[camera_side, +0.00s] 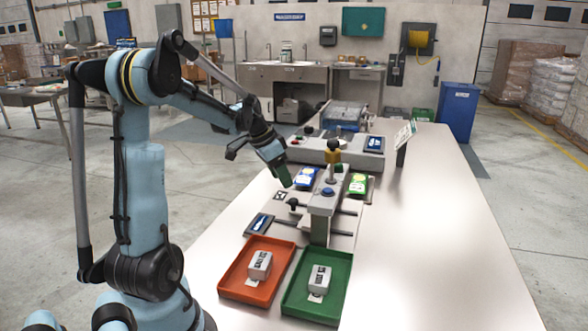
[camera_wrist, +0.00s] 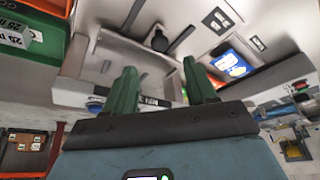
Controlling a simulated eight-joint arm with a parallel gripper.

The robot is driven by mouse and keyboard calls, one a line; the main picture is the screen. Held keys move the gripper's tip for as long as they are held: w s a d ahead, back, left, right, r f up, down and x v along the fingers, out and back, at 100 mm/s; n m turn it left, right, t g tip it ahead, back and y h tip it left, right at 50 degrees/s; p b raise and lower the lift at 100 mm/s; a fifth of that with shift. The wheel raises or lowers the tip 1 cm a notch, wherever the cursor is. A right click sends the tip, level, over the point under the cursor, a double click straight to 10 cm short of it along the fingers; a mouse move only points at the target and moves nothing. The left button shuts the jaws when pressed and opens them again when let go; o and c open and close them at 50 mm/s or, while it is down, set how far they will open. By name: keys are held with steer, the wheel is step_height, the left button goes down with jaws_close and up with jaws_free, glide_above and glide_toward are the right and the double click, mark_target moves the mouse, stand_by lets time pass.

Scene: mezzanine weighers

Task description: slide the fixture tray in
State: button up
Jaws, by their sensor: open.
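My gripper (camera_side: 284,172) is open and empty above the left side of the bench fixture, its green fingertips pointing down and apart. The wrist view shows the two green fingers (camera_wrist: 163,92) in front of a pale grey tray-like part with raised edges (camera_wrist: 88,58), which I take for the fixture tray. A black knob (camera_wrist: 160,40) stands beside it on a dark rod. In the side view a black knob (camera_side: 292,203) sits low, left of the grey post (camera_side: 322,205) with dark rails. I cannot tell how far in the tray sits. The fingers touch nothing that I can make out.
An orange tray (camera_side: 226,287) and a green tray (camera_side: 290,301), each holding a grey block, stand at the near end. The bench's right side (camera_side: 430,240) is clear.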

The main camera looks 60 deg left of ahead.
mark_target(293, 200)
steer(key=x, duration=0.7)
steer(key=shift+w+f, duration=0.15)
steer(key=shift+f, duration=0.25)
steer(key=shift+c, duration=0.3)
jaws_close()
